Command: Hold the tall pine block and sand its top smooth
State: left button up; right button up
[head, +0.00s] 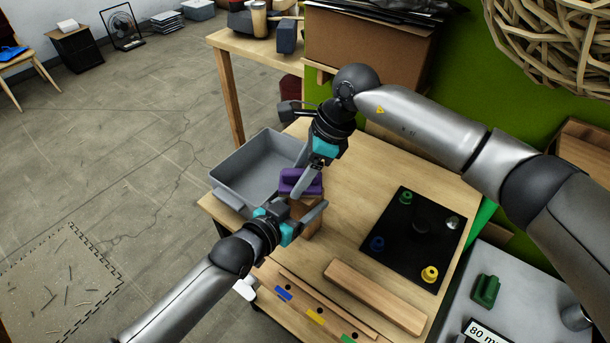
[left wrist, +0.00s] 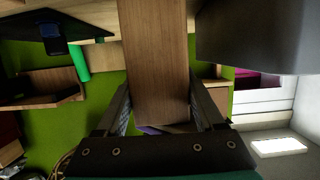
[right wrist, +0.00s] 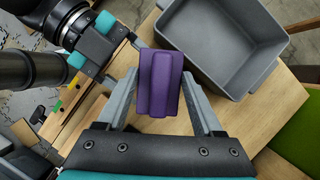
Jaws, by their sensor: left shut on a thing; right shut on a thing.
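The tall pine block (head: 303,207) stands at the table's left edge beside the grey bin, partly hidden by my grippers. My left gripper (head: 308,218) is shut on its sides; the block's broad face fills the middle of the left wrist view (left wrist: 155,55). My right gripper (head: 303,178) is shut on a purple sanding block (head: 299,182), also seen between the fingers in the right wrist view (right wrist: 160,82). The purple block is over the pine block's top and appears to rest on it. The pine block's top surface is hidden beneath it.
A grey bin (head: 248,178) sits behind and left of the block. A black board (head: 408,260) with coloured knobs lies to the right. A wooden plank (head: 375,297) lies in front. A green sanding block (head: 486,290) is on a grey surface at right, near an "80" label.

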jog(key=shift+w+a, duration=0.25)
jog(key=shift+a, duration=0.05)
jog(key=shift+r, duration=0.1)
jog(key=shift+r, duration=3.55)
pick_arm(q)
jog(key=o, duration=1.1)
jog(key=shift+c, duration=0.2)
jog(key=v, duration=1.2)
